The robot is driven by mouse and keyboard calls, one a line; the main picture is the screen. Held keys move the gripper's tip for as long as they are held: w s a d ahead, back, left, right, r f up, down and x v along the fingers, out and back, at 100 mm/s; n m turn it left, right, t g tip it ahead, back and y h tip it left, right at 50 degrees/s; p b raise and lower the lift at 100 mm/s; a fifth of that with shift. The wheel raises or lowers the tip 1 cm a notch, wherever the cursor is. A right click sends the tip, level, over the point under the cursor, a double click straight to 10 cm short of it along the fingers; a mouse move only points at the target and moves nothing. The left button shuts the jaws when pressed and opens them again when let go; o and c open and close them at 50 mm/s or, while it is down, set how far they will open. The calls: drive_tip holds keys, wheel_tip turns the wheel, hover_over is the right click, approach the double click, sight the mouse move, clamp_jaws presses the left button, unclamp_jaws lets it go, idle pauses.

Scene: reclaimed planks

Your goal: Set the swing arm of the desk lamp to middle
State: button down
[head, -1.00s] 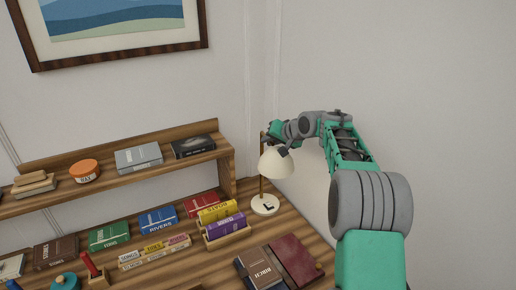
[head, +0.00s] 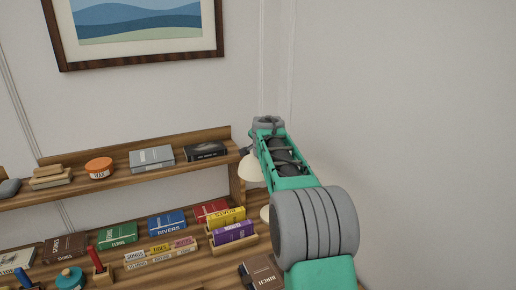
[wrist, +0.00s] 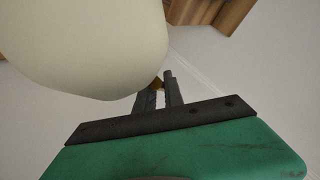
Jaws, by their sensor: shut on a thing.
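The desk lamp's cream shade (head: 250,168) shows just left of my arm in the head view, above the lamp's pale round base (head: 264,213). The post and most of the swing arm are hidden behind my arm there. In the wrist view the shade (wrist: 85,45) fills the upper left, close to my fingers. My gripper is hidden in the head view.
A wooden shelf (head: 120,178) with boxes and books stands left of the lamp. On the desk, a holder with yellow and purple books (head: 233,232) and a brown book (head: 262,275) are near the base. The wall is close behind.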

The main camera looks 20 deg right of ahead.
drive_tip(key=c, duration=1.5)
unclamp_jaws()
drive_tip(key=shift+o, duration=0.2)
drive_tip(key=b+v, duration=0.2)
drive_tip(key=v, duration=0.6)
